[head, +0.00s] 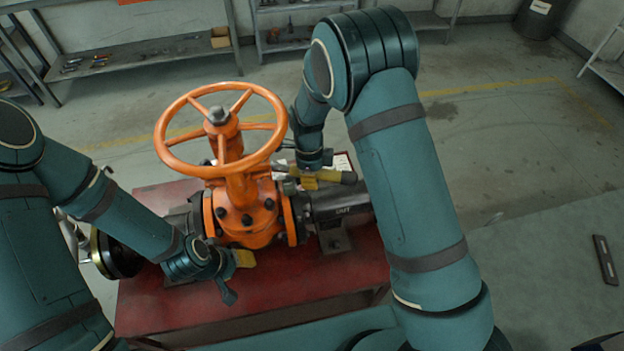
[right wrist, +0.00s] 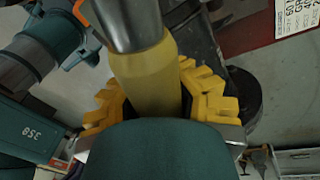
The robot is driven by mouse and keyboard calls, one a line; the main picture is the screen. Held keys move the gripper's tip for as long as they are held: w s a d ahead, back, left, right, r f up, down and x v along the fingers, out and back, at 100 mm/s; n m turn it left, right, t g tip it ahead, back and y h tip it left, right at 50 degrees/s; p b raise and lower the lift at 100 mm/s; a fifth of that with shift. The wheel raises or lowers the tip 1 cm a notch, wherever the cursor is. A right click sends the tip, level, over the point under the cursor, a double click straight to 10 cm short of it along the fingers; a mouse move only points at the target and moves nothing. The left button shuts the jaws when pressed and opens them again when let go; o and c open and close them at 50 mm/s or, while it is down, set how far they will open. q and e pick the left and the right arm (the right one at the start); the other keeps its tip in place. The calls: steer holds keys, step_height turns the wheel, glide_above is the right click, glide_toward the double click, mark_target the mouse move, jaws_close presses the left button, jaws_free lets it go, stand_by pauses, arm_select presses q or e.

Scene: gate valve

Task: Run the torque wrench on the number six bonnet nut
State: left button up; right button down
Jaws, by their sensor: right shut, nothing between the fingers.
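The orange gate valve (head: 240,190) with its round handwheel (head: 163,135) stands on a red table. Dark bonnet nuts (head: 247,219) show on its flange; I cannot tell which is number six. My right gripper (head: 309,181) is shut to the right of the valve, beside the wrench's yellow handle (head: 335,177). In the right wrist view the handle (right wrist: 146,78) and a grey metal part (right wrist: 125,22) pass by my yellow fingers (right wrist: 158,98); contact is unclear. My left gripper (head: 244,258) is at the valve's lower front, its opening hidden.
The red table (head: 250,308) has clear room along its front edge. Dark pipe (head: 335,201) runs right from the valve. A white card (right wrist: 296,20) lies near my right gripper. Shelves (head: 140,55) stand at the back wall.

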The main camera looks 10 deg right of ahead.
steer(key=shift+r+p, duration=0.25)
steer(key=shift+p, duration=0.2)
stand_by(0.5)
steer(key=shift+r, duration=0.1)
stand_by(0.4)
steer(key=shift+r+p, duration=1.7)
steer(key=shift+r, duration=0.45)
